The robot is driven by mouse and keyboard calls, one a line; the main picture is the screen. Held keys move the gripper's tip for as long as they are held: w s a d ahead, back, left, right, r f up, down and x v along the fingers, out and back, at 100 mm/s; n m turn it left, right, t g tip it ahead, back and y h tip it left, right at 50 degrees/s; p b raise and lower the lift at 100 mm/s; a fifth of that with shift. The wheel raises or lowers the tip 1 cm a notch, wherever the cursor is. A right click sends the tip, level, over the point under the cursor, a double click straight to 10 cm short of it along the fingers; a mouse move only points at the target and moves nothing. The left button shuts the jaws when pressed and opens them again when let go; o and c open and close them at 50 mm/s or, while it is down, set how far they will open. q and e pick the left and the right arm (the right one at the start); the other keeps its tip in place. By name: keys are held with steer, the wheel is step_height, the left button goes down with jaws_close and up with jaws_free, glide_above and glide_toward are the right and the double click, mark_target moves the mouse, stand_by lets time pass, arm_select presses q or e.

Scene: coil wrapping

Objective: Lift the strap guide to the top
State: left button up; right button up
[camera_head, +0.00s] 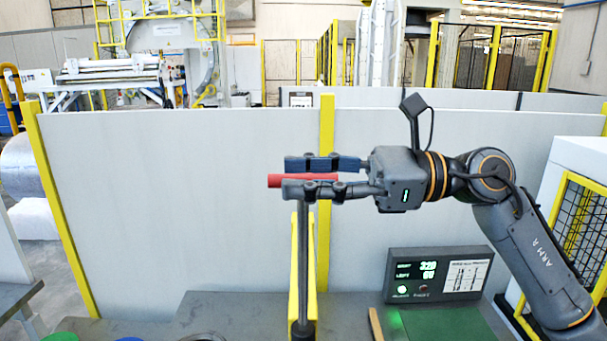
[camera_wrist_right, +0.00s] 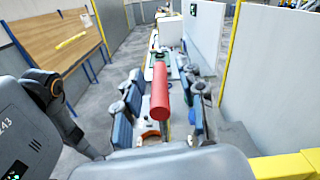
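A red cylindrical handle (camera_head: 290,181) lies level at the top of an upright dark grey post (camera_head: 303,260); this seems to be the strap guide. My right gripper (camera_head: 300,176) comes in from the right, its two fingers pointing left along the handle, one on each side. In the right wrist view the red handle (camera_wrist_right: 160,90) stands between the blue-grey fingers, with a visible gap on both sides. The gripper looks open around the handle. The lower finger hides part of the handle and the post's top in the head view. My left gripper is not in view.
A yellow post (camera_head: 295,270) stands beside the grey post. A white panel (camera_head: 180,200) closes off the back. A control box (camera_head: 438,274) with a lit display sits at the lower right, by a green surface (camera_head: 445,325). A mesh guard (camera_head: 580,225) stands at the far right.

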steer(key=d, duration=1.1)
steer(key=shift+d, duration=0.3)
steer(key=shift+s, duration=0.1)
